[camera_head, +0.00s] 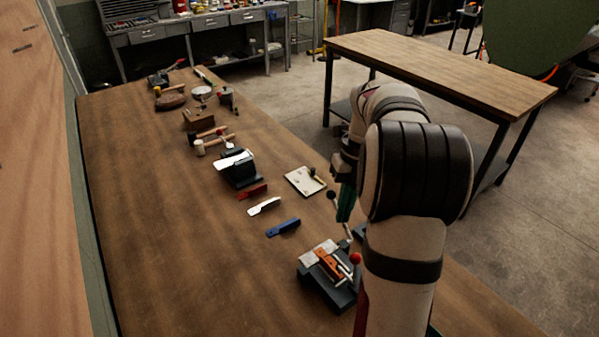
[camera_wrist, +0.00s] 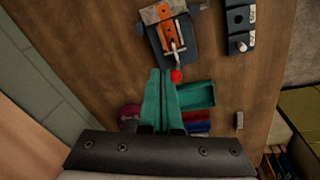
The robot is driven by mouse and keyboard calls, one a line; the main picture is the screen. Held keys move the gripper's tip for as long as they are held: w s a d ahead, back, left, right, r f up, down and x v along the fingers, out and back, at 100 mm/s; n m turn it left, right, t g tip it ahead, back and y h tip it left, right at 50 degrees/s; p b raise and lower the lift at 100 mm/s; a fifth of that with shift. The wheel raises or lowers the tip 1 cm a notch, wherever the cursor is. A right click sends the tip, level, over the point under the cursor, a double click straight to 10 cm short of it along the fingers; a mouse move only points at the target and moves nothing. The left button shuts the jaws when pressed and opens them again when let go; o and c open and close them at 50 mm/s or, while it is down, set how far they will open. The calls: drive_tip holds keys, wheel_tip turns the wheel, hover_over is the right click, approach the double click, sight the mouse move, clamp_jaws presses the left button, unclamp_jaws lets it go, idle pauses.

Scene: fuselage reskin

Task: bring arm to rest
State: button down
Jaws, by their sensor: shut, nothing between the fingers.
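My arm stands in the right half of the head view. My gripper shows there as a green strip (camera_head: 346,203), partly hidden by my own arm. In the wrist view my gripper (camera_wrist: 161,74) has its two green fingers together, with nothing between them. A dark fixture with an orange toggle clamp and a red knob (camera_head: 330,275) sits on the bench; it also shows ahead of the fingers in the wrist view (camera_wrist: 170,30). The red knob (camera_wrist: 176,76) appears just right of the fingertips; whether they touch is unclear.
The long wooden bench (camera_head: 150,240) has clear room at left. A blue tool (camera_head: 283,227), white tool (camera_head: 264,206), red tool (camera_head: 252,191) and white plate (camera_head: 305,181) lie beyond the fixture. A green tray (camera_wrist: 196,95) lies beside my fingers. Another table (camera_head: 440,65) stands behind.

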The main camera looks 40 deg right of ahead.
drive_tip(key=s+a+r+n, duration=0.2)
drive_tip(key=a+n, duration=0.6)
drive_tip(key=a, duration=0.1)
drive_tip(key=s+a+r+n, duration=0.2)
drive_tip(key=a+n, duration=0.6)
drive_tip(key=a, duration=0.1)
drive_tip(key=s+a+f+n, duration=0.4)
drive_tip(key=s+a+n, duration=0.7)
drive_tip(key=n, duration=0.8)
drive_tip(key=shift+s+n, duration=0.3)
drive_tip(key=shift+s, duration=0.85)
